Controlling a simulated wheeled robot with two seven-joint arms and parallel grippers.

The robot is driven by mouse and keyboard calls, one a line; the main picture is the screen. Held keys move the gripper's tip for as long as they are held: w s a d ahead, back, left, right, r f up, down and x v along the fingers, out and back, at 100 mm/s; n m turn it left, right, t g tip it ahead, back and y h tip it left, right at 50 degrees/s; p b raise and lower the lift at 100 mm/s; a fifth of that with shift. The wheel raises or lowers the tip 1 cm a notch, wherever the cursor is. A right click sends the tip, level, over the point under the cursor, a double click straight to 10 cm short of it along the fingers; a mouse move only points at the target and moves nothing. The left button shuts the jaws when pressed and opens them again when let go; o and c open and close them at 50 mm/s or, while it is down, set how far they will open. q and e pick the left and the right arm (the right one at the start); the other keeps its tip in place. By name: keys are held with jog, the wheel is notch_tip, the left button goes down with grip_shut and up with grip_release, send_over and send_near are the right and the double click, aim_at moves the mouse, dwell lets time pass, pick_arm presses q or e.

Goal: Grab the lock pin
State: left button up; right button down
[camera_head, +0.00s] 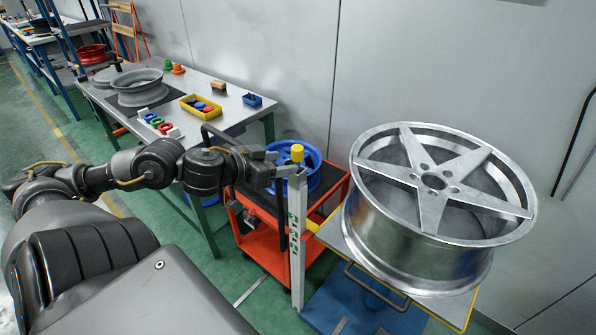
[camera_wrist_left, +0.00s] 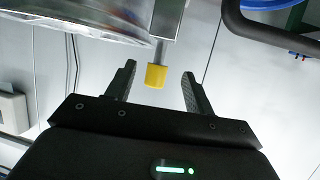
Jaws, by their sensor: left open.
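The lock pin is a short pin with a yellow cap (camera_head: 297,152) at the top of a pale upright post (camera_head: 297,235), left of the big silver wheel (camera_head: 436,200). In the left wrist view the yellow cap (camera_wrist_left: 155,76) shows on its thin grey shaft. My left gripper (camera_head: 284,163) is open and empty beside the post top. In the left wrist view the open fingers (camera_wrist_left: 159,72) stand to either side of the cap, with gaps on both sides. Whether the cap lies fully between the fingertips in depth, I cannot tell. My right gripper is not in view.
A red cart (camera_head: 270,245) with a blue wheel (camera_head: 311,166) stands behind the post. A workbench (camera_head: 225,115) at the left carries a grey wheel (camera_head: 138,90) and a yellow tray (camera_head: 187,108). A grey wall closes the back.

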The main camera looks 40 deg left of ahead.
aim_at(293, 160)
pick_arm(q)
jog(key=shift+w+d+f+p, duration=0.1)
jog(key=shift+w+f+p, duration=0.1)
jog(key=shift+w+p, duration=0.3)
jog(key=shift+x, duration=0.85)
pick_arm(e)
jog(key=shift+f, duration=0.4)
pick_arm(q)
jog(key=shift+w, duration=0.1)
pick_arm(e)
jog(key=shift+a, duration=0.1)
pick_arm(q)
jog(key=shift+w+d, duration=0.1)
jog(key=shift+w, duration=0.8)
jog(key=shift+x, duration=1.7)
jog(key=shift+d, duration=0.1)
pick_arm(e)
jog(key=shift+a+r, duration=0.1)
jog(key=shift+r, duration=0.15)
pick_arm(q)
jog(key=c, duration=1)
